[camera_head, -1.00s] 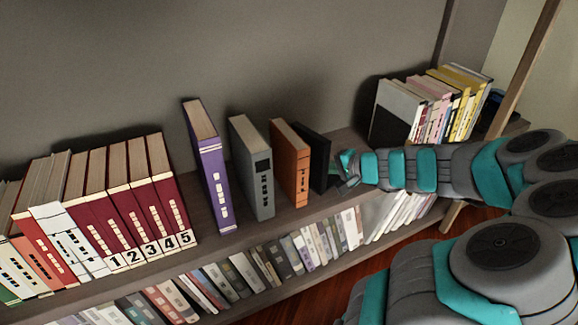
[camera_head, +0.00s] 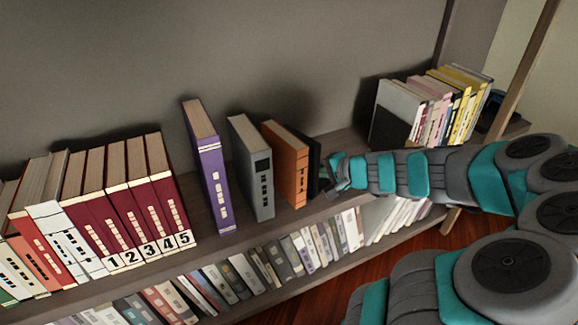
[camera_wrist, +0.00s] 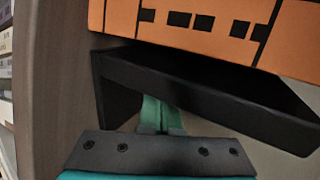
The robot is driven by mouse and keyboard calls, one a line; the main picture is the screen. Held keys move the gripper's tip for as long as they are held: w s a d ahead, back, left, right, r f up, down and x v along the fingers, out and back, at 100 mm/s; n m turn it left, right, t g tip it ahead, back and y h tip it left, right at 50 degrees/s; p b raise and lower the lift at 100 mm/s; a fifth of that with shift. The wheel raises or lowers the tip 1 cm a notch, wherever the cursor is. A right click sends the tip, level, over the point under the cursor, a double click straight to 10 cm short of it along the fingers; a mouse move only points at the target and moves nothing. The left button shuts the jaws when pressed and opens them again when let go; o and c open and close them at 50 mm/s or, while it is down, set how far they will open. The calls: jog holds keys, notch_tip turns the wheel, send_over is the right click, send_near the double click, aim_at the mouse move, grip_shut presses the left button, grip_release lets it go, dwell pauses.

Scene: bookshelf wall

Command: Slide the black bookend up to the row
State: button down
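The black bookend (camera_head: 315,160) stands on the upper shelf just right of the orange book (camera_head: 287,165), partly hidden behind that book in the head view. In the wrist view the bookend (camera_wrist: 205,88) is a dark L-shaped piece beside the orange book (camera_wrist: 190,25), set at an angle, with the gap between them widening to the right. My gripper (camera_head: 336,174) is at the bookend's right side. In the wrist view its teal fingers (camera_wrist: 160,115) are together, with their tips at the bookend, apparently pressing on it and not around it.
Left of the orange book stand a grey book (camera_head: 252,170) and a purple book (camera_head: 208,170), with gaps between. Farther left is a packed row with numbered red volumes (camera_head: 130,215). More books (camera_head: 420,110) stand at the shelf's right end. A lower shelf of books (camera_head: 250,268) runs below.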

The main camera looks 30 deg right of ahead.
jog(key=shift+a+b, duration=0.45)
jog(key=shift+a, duration=1.75)
jog(key=shift+a, duration=0.15)
jog(key=shift+a+f+b, duration=0.15)
jog(key=shift+a+b, duration=1.9)
jog(key=shift+a, duration=0.1)
jog(key=shift+a+b, duration=0.95)
jog(key=shift+a, duration=0.25)
jog(key=shift+a, duration=0.1)
